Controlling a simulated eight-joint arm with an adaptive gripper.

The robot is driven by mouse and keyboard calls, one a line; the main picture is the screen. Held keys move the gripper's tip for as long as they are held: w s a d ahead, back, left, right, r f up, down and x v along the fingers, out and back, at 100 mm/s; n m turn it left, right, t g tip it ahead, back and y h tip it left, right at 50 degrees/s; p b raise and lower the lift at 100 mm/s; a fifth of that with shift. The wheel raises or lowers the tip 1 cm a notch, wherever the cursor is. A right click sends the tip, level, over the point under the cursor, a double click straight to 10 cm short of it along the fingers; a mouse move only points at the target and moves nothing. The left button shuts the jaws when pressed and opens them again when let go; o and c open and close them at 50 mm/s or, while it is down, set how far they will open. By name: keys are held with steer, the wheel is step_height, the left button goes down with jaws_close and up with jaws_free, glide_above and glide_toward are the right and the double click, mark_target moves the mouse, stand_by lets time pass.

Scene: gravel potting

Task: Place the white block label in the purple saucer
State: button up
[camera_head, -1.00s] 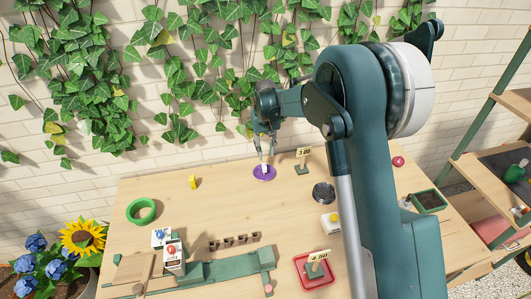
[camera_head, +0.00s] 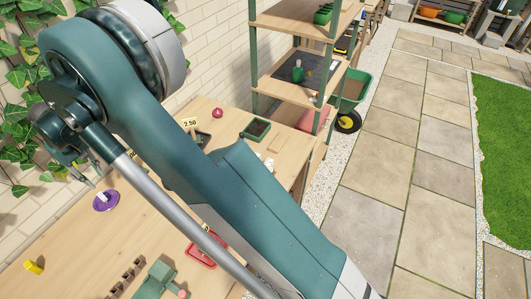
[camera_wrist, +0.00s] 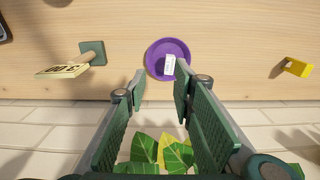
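The purple saucer (camera_head: 106,205) lies on the wooden table near the wall. The white block label (camera_head: 102,197) is inside it; in the wrist view the label (camera_wrist: 169,66) sits within the rim of the saucer (camera_wrist: 155,65), right of its middle. I cannot tell if it stands or leans. My gripper (camera_head: 80,178) is above the table at the wall side, close to the saucer. In the wrist view my gripper (camera_wrist: 160,88) is open, its green fingers apart with nothing between them. The label is beyond the fingertips, apart from them.
A yellow block (camera_wrist: 297,67) and a price sign (camera_wrist: 62,71) stand on either side of the saucer. A red tray (camera_head: 203,255), a red ball (camera_head: 217,112) and a green soil tray (camera_head: 256,130) are on the table. Shelves (camera_head: 285,72) stand beyond. My arm hides the table's middle.

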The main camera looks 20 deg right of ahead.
steer(key=w+d+r+m+t, duration=0.1)
steer(key=d+r, duration=0.7)
steer(key=d, duration=0.2)
steer(key=w+d+r+m, duration=0.1)
steer(key=d+r, duration=0.7)
steer(key=d, duration=0.2)
steer(key=s+d+r+m+t+y, duration=0.1)
steer(key=s+d+r, duration=0.25)
steer(key=d, duration=0.55)
steer(key=s+d+r+m+t, duration=0.1)
steer(key=s+d+r, duration=0.1)
steer(key=d+r, duration=0.5)
steer(key=s+d+f+m+t, duration=0.2)
steer(key=s+d, duration=1.1)
steer(key=d, duration=0.2)
steer(key=s+d+f+m+t+h, duration=0.1)
steer(key=s+d+m+t, duration=0.1)
steer(key=s+d, duration=1.1)
steer(key=d, duration=0.3)
steer(key=shift+s+d+f+m, duration=0.15)
steer(key=shift+s+f+m, duration=0.1)
steer(key=shift+f+m, duration=0.15)
